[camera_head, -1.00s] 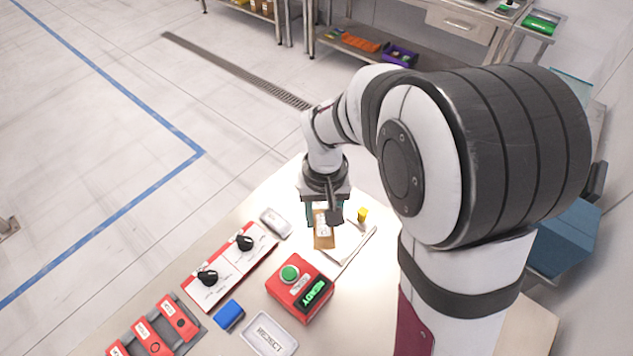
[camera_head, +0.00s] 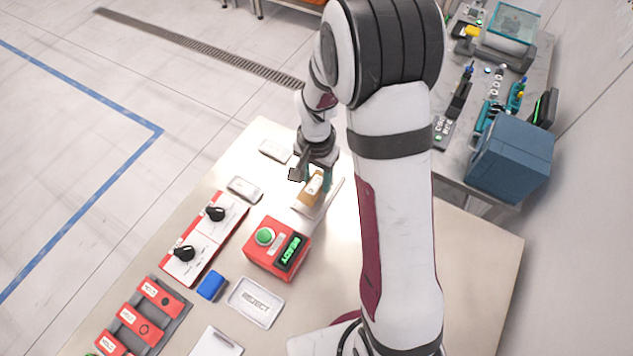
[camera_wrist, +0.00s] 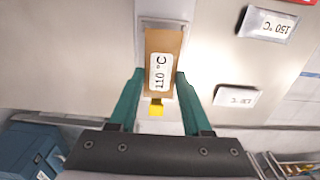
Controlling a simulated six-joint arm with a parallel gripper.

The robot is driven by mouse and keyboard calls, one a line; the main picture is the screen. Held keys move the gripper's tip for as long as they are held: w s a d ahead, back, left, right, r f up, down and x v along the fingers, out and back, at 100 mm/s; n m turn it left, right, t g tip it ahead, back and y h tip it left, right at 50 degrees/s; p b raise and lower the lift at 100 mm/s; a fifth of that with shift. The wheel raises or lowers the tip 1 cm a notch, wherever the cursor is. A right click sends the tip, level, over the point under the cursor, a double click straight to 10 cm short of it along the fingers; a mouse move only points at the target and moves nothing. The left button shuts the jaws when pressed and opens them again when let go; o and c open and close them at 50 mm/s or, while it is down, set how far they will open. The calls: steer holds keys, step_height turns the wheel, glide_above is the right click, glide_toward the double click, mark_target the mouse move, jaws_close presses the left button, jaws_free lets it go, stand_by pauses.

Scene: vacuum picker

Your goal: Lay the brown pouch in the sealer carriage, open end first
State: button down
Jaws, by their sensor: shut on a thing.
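The flat brown pouch (camera_wrist: 163,42) has a white label reading 110 °C. My gripper (camera_wrist: 159,76) is shut on it, with teal fingers along its two long sides in the wrist view. In the head view the pouch (camera_head: 312,188) is partly covered by my gripper (camera_head: 318,178), at a white tray (camera_head: 327,204). I cannot tell whether the pouch touches the tray. A small yellow thing (camera_wrist: 156,109) shows at the pouch's near end. I cannot make out the sealer carriage for sure, nor which pouch end is open.
Two white labelled trays (camera_head: 245,188) (camera_head: 275,150) lie left of my gripper. A red READY box (camera_head: 277,248), a REJECT tray (camera_head: 256,301) and a red-and-white panel with black knobs (camera_head: 203,238) stand nearer. A blue machine (camera_head: 510,158) is on the right bench.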

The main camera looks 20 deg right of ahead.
mark_target(317, 182)
steer(key=shift+f, duration=1.25)
steer(key=shift+c, duration=1.7)
jaws_free()
steer(key=shift+f, duration=0.1)
step_height(317, 182, up, 12)
steer(key=s+a+r+n+y, duration=0.1)
steer(key=s+a+r, duration=0.1)
steer(key=s, duration=0.9)
steer(key=s+a+r+n, duration=0.2)
steer(key=s+r, duration=0.3)
steer(key=s, duration=0.7)
steer(key=shift+r+y, duration=0.25)
steer(key=shift+y, duration=0.15)
